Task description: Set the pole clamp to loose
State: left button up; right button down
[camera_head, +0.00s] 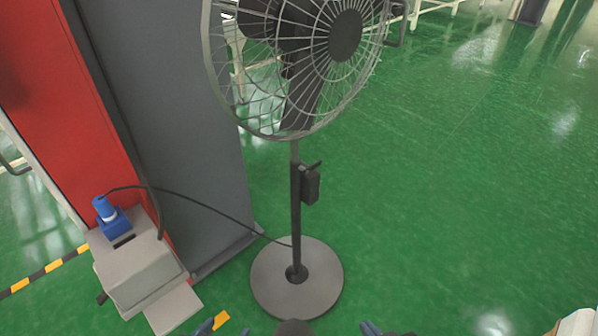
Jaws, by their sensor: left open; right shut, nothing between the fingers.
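A standing fan (345,36) with a wire cage is in front of me, its upper part cut off by the top edge. Its dark pole (296,225) rises upright from a round grey base (268,283). The pole clamp (311,187) is a black block on the pole's right side below the cage, with a small lever (314,166) tilted up to the right. My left gripper (205,327) and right gripper (372,328) barely show at the bottom edge, left and right of the base, well below the clamp. Neither touches the fan.
A red and grey column (190,120) stands left of the fan. Beside it is a grey box (140,270) with a blue plug (108,215), from which a black cable (215,208) runs to the pole. Green floor (470,180) is clear to the right.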

aim_at(305, 171)
jog(key=i+l, duration=0.2)
jog(key=i+l+u, duration=0.15)
jog(key=l, duration=0.3)
jog(key=i+l, duration=0.15)
jog(key=l, duration=0.2)
